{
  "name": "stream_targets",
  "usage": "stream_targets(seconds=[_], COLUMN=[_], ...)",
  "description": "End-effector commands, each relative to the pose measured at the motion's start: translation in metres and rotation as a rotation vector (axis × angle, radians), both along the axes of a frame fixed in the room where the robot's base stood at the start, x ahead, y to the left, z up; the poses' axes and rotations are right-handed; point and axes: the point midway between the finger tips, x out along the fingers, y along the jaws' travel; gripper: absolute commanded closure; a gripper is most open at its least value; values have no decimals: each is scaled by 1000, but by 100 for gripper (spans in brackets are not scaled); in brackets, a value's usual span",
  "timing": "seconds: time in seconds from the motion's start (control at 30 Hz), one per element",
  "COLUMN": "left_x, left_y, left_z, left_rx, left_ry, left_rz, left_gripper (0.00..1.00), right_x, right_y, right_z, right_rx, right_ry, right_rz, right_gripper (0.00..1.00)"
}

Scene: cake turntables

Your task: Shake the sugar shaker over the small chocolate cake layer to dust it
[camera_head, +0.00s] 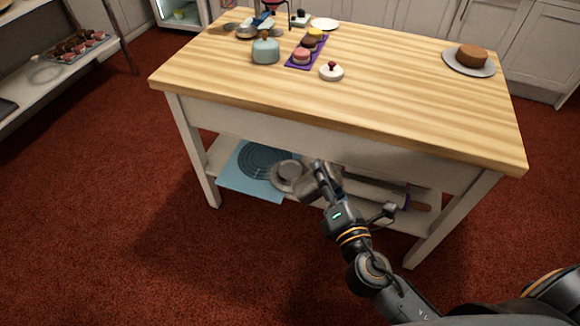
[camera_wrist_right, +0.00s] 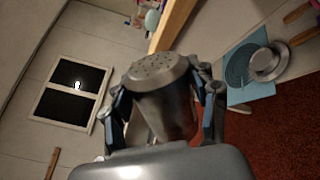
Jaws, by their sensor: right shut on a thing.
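My right gripper (camera_head: 322,178) is in front of the table's lower shelf, below the tabletop. It is shut on the sugar shaker (camera_head: 308,184), a grey metal cup partly hidden by the fingers. In the right wrist view the shaker (camera_wrist_right: 165,105) sits between both fingers, with its perforated cap (camera_wrist_right: 158,70) at the far end. The small chocolate cake layer (camera_head: 472,54) is a plain brown round on a pale plate (camera_head: 483,71), at the right back of the tabletop, well away from the gripper. My left gripper is out of view.
The wooden tabletop (camera_head: 420,110) is clear at its front and middle. A teal lidded pot (camera_head: 266,51), a purple tray (camera_head: 292,64) of sweets and a white lidded dish (camera_head: 331,72) stand at the left. The lower shelf holds a blue mat (camera_head: 238,180) and grey stand (camera_head: 287,174).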

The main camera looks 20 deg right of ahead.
Motion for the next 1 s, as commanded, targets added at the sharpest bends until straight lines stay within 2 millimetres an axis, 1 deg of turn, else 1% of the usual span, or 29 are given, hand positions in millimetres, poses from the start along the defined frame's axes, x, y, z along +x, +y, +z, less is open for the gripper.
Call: stream_targets(seconds=[0.03,0.6,0.7,0.8,1.0], left_x=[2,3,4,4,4], left_y=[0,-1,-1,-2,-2], left_z=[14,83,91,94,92], left_rx=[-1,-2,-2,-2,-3], left_ry=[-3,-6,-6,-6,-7], left_rz=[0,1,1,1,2], left_gripper=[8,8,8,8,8], right_x=[0,1,0,0,0], right_y=[0,0,0,0,0], right_z=[10,28,29,28,25], right_rx=[-63,-777,-874,-930,-943], right_ry=[-1,-1,0,-2,-2], right_rz=[1,0,0,-1,0], right_gripper=[83,83,83,83,83])
